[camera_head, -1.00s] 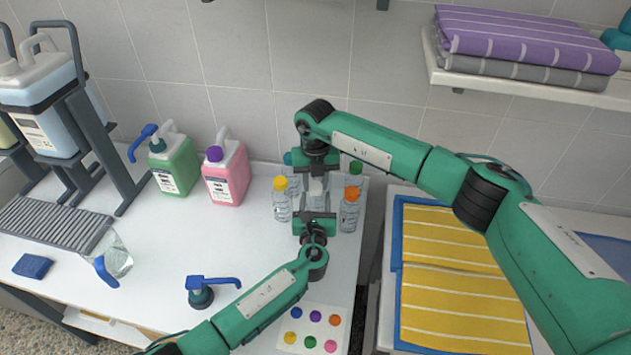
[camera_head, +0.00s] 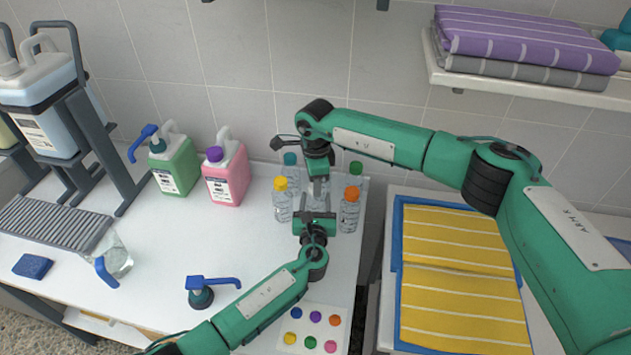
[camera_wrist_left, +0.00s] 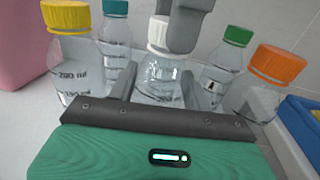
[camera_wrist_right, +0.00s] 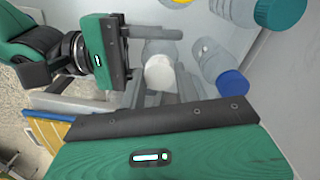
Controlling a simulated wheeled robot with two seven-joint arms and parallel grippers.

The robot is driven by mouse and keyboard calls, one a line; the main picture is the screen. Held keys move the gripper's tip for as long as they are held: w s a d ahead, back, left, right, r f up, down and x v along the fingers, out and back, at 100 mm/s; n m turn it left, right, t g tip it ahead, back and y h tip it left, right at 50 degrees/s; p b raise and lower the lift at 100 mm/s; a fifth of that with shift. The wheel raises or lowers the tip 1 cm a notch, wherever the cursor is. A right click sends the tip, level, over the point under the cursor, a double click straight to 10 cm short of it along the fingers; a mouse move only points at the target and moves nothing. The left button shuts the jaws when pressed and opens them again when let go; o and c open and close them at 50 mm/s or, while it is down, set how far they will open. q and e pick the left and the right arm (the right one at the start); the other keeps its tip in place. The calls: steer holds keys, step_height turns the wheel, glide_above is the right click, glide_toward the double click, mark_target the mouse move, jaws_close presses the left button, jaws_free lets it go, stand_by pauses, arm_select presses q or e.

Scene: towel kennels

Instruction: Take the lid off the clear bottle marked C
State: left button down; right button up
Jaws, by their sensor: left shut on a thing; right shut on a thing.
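A clear bottle (camera_wrist_left: 160,78) with a white lid (camera_wrist_left: 157,32) stands in the middle of a group of clear bottles; I cannot read its mark. My left gripper (camera_head: 316,207) is shut around its body from the front. My right gripper (camera_head: 318,190) points down from above and is shut on the white lid, which shows between its fingers in the right wrist view (camera_wrist_right: 160,73). The lid sits at the bottle's top in the left wrist view; whether it is loose I cannot tell. The right gripper partly hides bottle and lid in the head view.
Close around stand bottles with yellow (camera_head: 281,184), teal (camera_head: 290,159), green (camera_head: 356,168), orange (camera_head: 351,193) and blue (camera_wrist_right: 232,83) lids. A card with coloured dots (camera_head: 314,330) lies in front. Pink (camera_head: 227,172) and green (camera_head: 174,165) jugs stand left.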

steer(key=n, duration=1.7)
steer(key=shift+r, duration=0.1)
steer(key=n, duration=0.5)
steer(key=shift+n, duration=0.4)
steer(key=shift+r, duration=0.15)
steer(key=shift+r, duration=0.9)
steer(key=shift+r, duration=0.1)
